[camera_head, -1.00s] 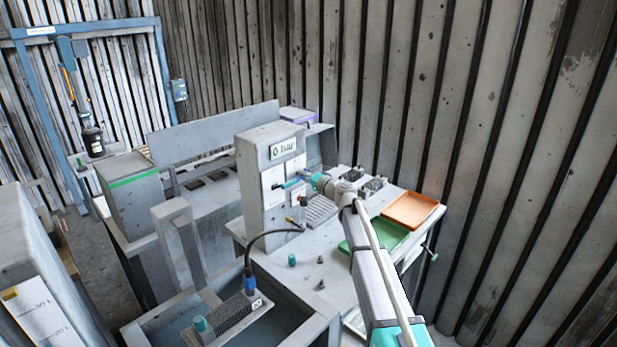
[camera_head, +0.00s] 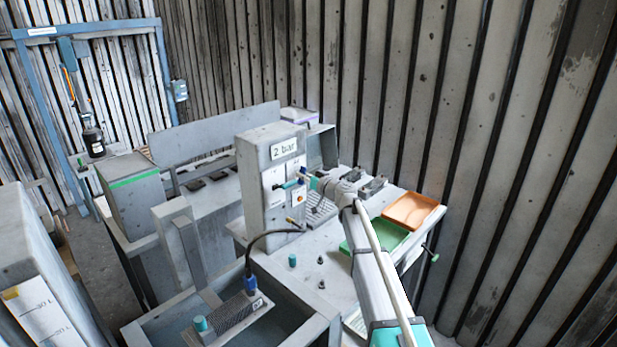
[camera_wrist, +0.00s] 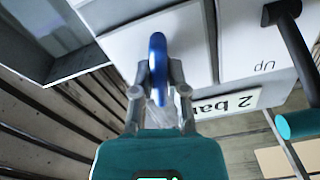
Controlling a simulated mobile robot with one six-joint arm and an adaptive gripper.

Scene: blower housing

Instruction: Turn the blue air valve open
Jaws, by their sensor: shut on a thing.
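The blue air valve (camera_wrist: 157,58) shows in the wrist view as a blue handle in front of a white plate on the grey cabinet (camera_head: 262,160). My gripper (camera_wrist: 158,80) is shut on the blue handle, one finger on each side of it. In the head view my gripper (camera_head: 308,180) is at the cabinet's front, and the valve is too small to make out clearly there. The display (camera_head: 284,148) on the cabinet reads "2 bar"; it also shows upside down in the wrist view (camera_wrist: 232,103).
A black lever with a teal end (camera_wrist: 296,124) sticks out beside the valve. An orange tray (camera_head: 411,209) and a green tray (camera_head: 392,236) lie on the bench to the right. A grey basin with a black hose (camera_head: 256,245) stands in front.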

